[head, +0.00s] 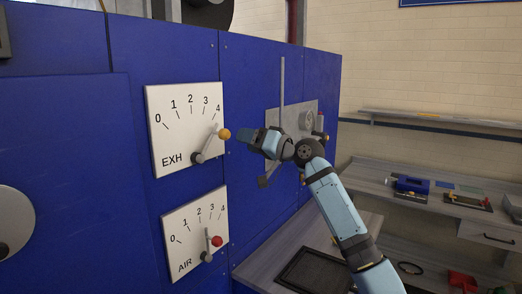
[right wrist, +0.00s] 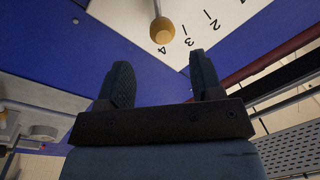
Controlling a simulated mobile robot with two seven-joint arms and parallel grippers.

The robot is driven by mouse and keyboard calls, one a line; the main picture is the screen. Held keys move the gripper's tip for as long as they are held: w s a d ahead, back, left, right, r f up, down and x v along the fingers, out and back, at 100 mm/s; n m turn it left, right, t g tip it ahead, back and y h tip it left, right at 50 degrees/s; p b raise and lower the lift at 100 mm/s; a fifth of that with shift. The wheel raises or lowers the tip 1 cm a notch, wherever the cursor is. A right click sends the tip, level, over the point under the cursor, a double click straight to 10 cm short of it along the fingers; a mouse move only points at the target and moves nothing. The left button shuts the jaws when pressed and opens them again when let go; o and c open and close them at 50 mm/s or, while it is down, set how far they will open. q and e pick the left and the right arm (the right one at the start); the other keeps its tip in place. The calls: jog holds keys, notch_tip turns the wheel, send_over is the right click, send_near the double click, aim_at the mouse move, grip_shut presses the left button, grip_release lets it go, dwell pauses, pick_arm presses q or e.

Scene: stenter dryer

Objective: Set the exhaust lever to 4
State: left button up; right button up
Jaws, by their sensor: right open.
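The exhaust lever (head: 212,145) is on the white EXH dial plate (head: 172,142), marked 0 to 4, on the blue panel. It ends in an orange-yellow knob and leans up and right, toward the 4 end of the scale. Its exact reading is hard to tell because it stands out from the plate. My right gripper (head: 243,136) is just right of the knob. In the right wrist view, my right gripper (right wrist: 159,59) is open and empty, with the knob (right wrist: 162,30) just beyond the gap between its fingers, near the 4. My left gripper is not in view.
Below is the AIR dial plate (head: 186,225) with a red-knobbed lever (head: 217,241). A grey plate (head: 292,112) with a tall upright bar is on the panel behind my right wrist. A workbench (head: 375,180) with small items stands at right.

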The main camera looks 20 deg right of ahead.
jog(key=v, duration=0.3)
jog(key=shift+s+d+b, duration=0.2)
jog(key=shift+s+b, duration=0.05)
jog(key=shift+b, duration=0.05)
jog(key=s+a+f+h+p, duration=0.1)
jog(key=s+f+h, duration=0.15)
jog(key=f, duration=0.95)
jog(key=s+a+f+g+h, duration=0.15)
jog(key=s+f, duration=0.25)
jog(key=f, duration=0.7)
jog(key=s+a+f+h+p, duration=0.15)
jog(key=s+f, duration=0.25)
jog(key=f, duration=0.8)
jog(key=s+a+f+h, duration=0.1)
jog(key=s+f, duration=0.5)
jog(key=s, duration=0.4)
jog(key=s+a+f+n+g+h, duration=0.1)
jog(key=s+a+f, duration=0.1)
jog(key=s+f, duration=0.5)
jog(key=s+a+f+n+g+h, duration=0.1)
jog(key=s+f, duration=0.6)
jog(key=s, duration=0.7)
jog(key=shift+s+a, duration=0.25)
